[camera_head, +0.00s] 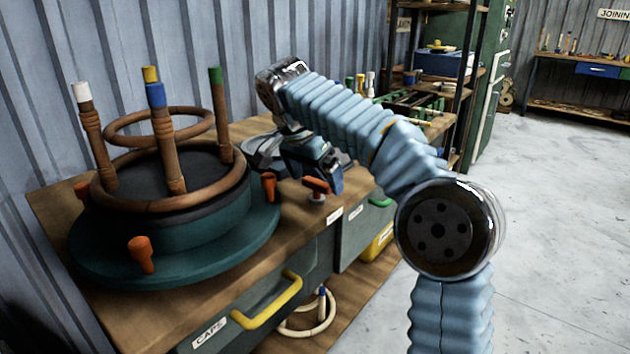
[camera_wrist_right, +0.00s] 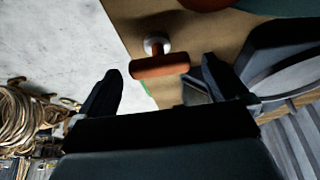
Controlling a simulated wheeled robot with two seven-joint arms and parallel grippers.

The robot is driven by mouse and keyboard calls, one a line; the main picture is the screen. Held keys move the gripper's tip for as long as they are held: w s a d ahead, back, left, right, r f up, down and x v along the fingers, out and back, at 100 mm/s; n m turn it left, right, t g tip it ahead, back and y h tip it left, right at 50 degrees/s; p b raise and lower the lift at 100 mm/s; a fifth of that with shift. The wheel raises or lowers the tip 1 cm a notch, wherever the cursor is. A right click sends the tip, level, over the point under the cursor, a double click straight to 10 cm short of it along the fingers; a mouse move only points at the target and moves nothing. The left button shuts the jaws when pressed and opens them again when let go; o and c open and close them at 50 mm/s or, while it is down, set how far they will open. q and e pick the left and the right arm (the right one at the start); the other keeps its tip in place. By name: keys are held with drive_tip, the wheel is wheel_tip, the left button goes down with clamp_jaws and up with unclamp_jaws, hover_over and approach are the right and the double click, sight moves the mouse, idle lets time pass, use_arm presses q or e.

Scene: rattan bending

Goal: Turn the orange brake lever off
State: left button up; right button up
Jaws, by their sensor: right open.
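The orange brake lever (camera_head: 316,186) is a short orange bar on a pale metal stem at the front edge of the wooden bench (camera_head: 300,215). My right gripper (camera_head: 318,172) is at the lever, reaching in from the right. In the right wrist view the lever (camera_wrist_right: 160,67) shows crosswise between the two spread dark fingers of my right gripper (camera_wrist_right: 160,78). The fingers look apart from the lever on both sides; how deep the lever sits between them is hard to tell. My left gripper is out of view.
A green round turntable (camera_head: 180,262) with orange knobs carries a rattan frame with colored-tip posts (camera_head: 170,150), left of the lever. A drawer with a yellow handle (camera_head: 268,302) is below. Shelves (camera_head: 445,75) stand behind my arm. Open floor (camera_head: 560,220) lies to the right.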

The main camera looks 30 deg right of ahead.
drive_tip(key=shift+f, duration=0.2)
drive_tip(key=shift+c, duration=0.3)
drive_tip(key=shift+d, duration=0.1)
drive_tip(key=c, duration=1)
